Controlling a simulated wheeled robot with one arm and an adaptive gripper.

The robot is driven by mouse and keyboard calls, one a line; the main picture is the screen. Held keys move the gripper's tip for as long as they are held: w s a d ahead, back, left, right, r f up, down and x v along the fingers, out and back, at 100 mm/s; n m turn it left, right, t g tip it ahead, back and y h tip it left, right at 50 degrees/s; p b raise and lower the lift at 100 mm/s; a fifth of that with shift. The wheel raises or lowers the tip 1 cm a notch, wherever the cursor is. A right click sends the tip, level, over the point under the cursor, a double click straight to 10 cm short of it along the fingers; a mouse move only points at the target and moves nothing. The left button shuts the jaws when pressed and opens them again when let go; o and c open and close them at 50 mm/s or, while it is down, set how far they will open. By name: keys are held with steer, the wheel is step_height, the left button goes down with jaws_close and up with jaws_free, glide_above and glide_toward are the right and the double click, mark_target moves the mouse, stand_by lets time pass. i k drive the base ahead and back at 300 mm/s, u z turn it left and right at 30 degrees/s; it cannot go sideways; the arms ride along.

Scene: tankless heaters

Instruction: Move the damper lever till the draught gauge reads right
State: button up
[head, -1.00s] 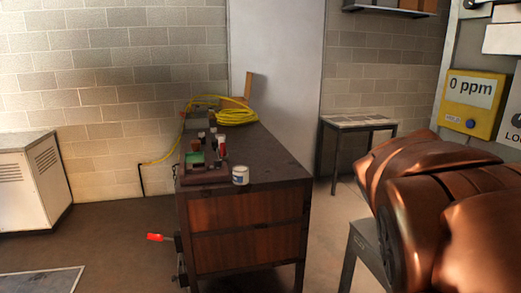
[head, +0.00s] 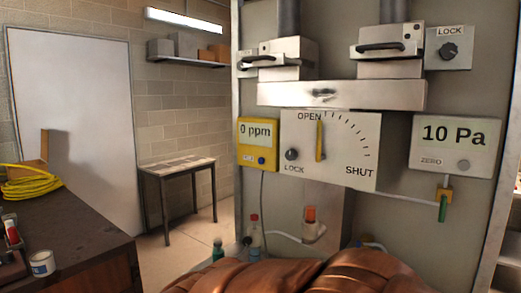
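The damper lever (head: 319,142) is a yellow bar on a white plate (head: 350,125) fixed to the panel. It stands nearly upright and points at OPEN, at the left end of an arc of tick marks that runs down to SHUT at the right. A dark round knob (head: 292,154) marked LOCK sits left of the lever. The draught gauge (head: 452,135) is a white box to the right and reads 10 Pa, with a ZERO button (head: 463,164) below. Copper-coloured parts of my arm fill the bottom middle.
A yellow meter (head: 258,145) reads 0 ppm left of the plate. Two handled metal units (head: 388,50) and a LOCK box (head: 449,47) are above. Small bottles (head: 254,230) stand low before the panel. A dark bench (head: 85,220) is at left, a small table (head: 178,166) behind.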

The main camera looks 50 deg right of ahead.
mark_target(318, 157)
steer(key=z, duration=2.35)
steer(key=i, duration=0.1)
steer(key=u, duration=0.45)
